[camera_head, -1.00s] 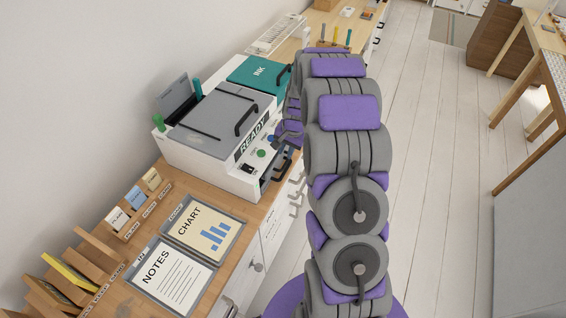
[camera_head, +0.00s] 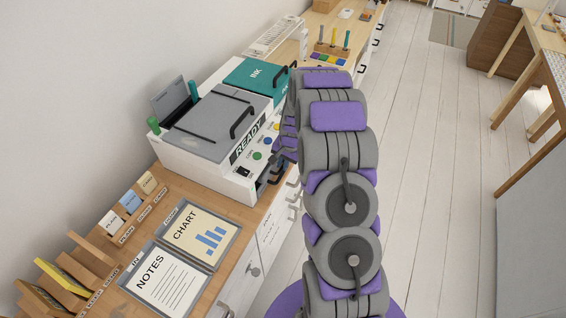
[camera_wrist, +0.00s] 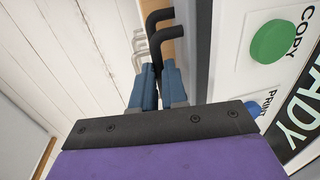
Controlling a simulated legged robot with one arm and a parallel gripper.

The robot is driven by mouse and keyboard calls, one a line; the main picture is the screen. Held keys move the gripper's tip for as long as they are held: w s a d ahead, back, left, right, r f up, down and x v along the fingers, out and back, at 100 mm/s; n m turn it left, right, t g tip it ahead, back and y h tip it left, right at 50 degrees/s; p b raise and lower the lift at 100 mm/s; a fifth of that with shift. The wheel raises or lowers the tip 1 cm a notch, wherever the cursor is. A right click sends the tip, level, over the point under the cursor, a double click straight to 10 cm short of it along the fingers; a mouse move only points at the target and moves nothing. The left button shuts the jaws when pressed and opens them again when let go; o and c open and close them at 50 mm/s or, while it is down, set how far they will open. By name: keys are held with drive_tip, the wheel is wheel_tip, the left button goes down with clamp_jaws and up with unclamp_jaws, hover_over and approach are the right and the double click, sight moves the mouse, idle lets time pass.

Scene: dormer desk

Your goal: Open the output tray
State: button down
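The white printer (camera_head: 205,170) with a grey lid and a READY label stands on the wooden desk. The output tray's black handle (camera_head: 275,178) is low on its right-hand front. In the wrist view the black handle (camera_wrist: 156,45) runs down between the two blue fingers of my gripper (camera_wrist: 160,85). The fingers are close together with the bar between them, and look shut on it. In the head view my gripper is mostly hidden behind my arm. The inside of the tray is hidden.
A green COPY button (camera_wrist: 278,42) and a blue PRINT button (camera_wrist: 252,108) are right of my gripper. NOTES (camera_head: 165,278) and CHART (camera_head: 203,235) sheets lie in front. The white floor (camera_head: 430,200) to the right is clear.

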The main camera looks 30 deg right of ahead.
drive_tip(key=shift+w+d, duration=0.1)
drive_tip(key=shift+d, duration=0.1)
drive_tip(key=shift+a, duration=0.2)
drive_tip(key=s+d+p, duration=0.4)
drive_tip(key=s+d, duration=1.1)
drive_tip(key=s, duration=0.4)
drive_tip(key=shift+s, duration=0.1)
drive_tip(key=c, duration=1.4)
unclamp_jaws()
drive_tip(key=shift+c, duration=0.2)
wheel_tip(320, 180, up, 17)
drive_tip(key=s+d+p, duration=0.2)
drive_tip(key=shift+s+p, duration=0.15)
drive_tip(key=shift+p, duration=0.25)
